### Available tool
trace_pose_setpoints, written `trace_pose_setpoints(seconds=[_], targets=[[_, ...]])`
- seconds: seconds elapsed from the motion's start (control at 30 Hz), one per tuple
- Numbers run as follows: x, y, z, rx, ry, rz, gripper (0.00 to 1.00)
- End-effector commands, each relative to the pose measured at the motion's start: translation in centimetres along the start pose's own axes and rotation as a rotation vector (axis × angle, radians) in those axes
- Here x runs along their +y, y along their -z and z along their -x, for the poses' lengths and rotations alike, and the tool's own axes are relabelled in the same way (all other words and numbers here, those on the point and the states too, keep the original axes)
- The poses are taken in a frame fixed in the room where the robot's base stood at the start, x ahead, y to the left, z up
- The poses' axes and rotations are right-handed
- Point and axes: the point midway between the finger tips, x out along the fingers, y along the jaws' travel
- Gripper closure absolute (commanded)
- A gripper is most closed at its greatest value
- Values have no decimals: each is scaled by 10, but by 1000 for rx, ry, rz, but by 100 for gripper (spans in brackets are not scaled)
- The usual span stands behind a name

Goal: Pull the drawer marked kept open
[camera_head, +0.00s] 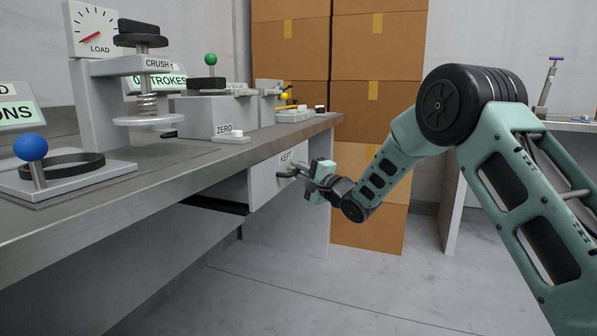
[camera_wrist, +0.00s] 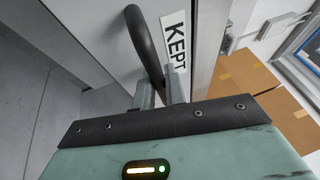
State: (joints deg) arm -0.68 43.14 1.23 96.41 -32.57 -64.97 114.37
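The drawer marked KEPT (camera_head: 264,181) is a pale front under the counter, with its label near the top. It also shows in the wrist view (camera_wrist: 112,45), with the KEPT label (camera_wrist: 176,40) on it. Its dark bar handle (camera_wrist: 147,45) stands out from the front. My gripper (camera_head: 306,176) is at the handle. In the wrist view its two fingers (camera_wrist: 160,90) lie on either side of the bar and look closed on it. The drawer looks shut or nearly so; I cannot tell exactly.
Stacked cardboard boxes (camera_head: 365,115) stand behind my gripper. The floor (camera_head: 300,280) in front of the drawer is clear.

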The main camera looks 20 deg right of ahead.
Motion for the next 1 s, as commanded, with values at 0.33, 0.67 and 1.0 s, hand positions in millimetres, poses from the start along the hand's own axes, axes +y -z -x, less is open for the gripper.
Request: trace_pose_setpoints(seconds=[0.33,0.67,1.0], targets=[[-5,8,15,4,-2,-1,100],[-22,36,82,9,-3,-2,100],[-38,68,162,8,-3,-3,100]])
